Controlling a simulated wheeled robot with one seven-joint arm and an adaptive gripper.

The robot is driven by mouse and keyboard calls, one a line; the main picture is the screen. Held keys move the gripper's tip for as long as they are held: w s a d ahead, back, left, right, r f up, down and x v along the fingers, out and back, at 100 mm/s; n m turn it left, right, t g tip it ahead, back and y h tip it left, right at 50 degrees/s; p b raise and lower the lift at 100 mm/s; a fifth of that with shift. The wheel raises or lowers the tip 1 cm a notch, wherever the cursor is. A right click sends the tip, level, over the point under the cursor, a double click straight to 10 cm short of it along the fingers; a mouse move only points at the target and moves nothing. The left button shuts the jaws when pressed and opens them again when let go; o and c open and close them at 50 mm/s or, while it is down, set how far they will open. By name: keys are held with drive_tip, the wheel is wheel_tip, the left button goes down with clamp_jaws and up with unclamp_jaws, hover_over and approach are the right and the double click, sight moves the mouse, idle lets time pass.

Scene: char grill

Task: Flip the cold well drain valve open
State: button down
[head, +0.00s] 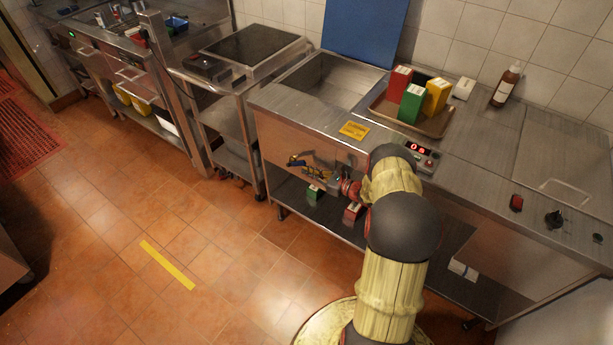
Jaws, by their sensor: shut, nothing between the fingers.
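The cold well (333,80) is a steel basin set into the counter at centre. Below it, in front of the cabinet face, a small fitting with yellow and blue parts (295,162) shows; it looks like the drain valve, but its handle position is too small to tell. My gripper (319,171) is shut and empty. It reaches left under the counter edge, close to the right of the fitting. I cannot tell whether they touch. My arm hides the area right of the gripper.
Green (314,192) and red (352,212) boxes sit on the lower shelf below my gripper. A tray (441,127) with coloured boxes and a yellow card (354,130) lie on the counter.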

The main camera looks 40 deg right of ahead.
drive_tip(key=shift+w+a+r, duration=0.1)
drive_tip(key=shift+w+r, duration=0.1)
drive_tip(key=shift+r, duration=0.35)
idle(0.4)
drive_tip(key=v, duration=1.2)
